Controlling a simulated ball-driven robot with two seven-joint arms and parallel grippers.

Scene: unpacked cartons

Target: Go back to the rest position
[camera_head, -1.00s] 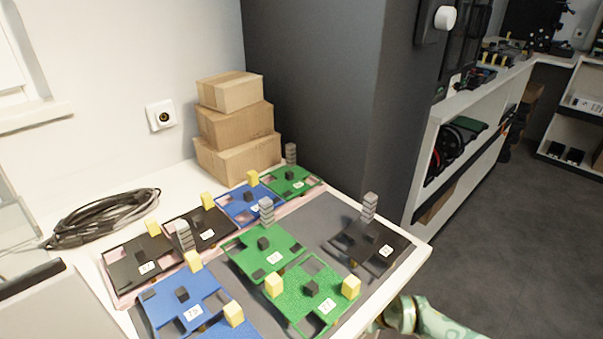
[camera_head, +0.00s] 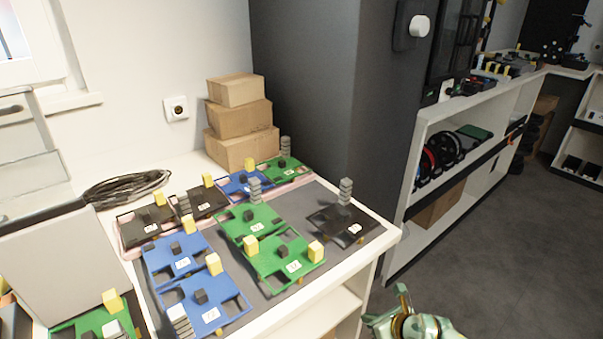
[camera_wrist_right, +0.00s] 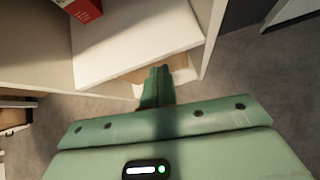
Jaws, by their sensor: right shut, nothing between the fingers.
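My right gripper (camera_wrist_right: 158,85) shows in the right wrist view with its fingers together and nothing between them. It points toward a white shelf unit and the grey floor. In the head view part of my right arm (camera_head: 415,325) is at the bottom edge, right of the white table (camera_head: 385,238) and clear of it. My left gripper is not in view.
Blue, green and black boards with yellow and grey blocks, including a green board (camera_head: 286,258), lie on the table. Stacked cartons (camera_head: 240,150) and a cable coil (camera_head: 125,187) are behind. Open shelves (camera_head: 450,180) stand right. The grey floor (camera_head: 500,255) between is clear.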

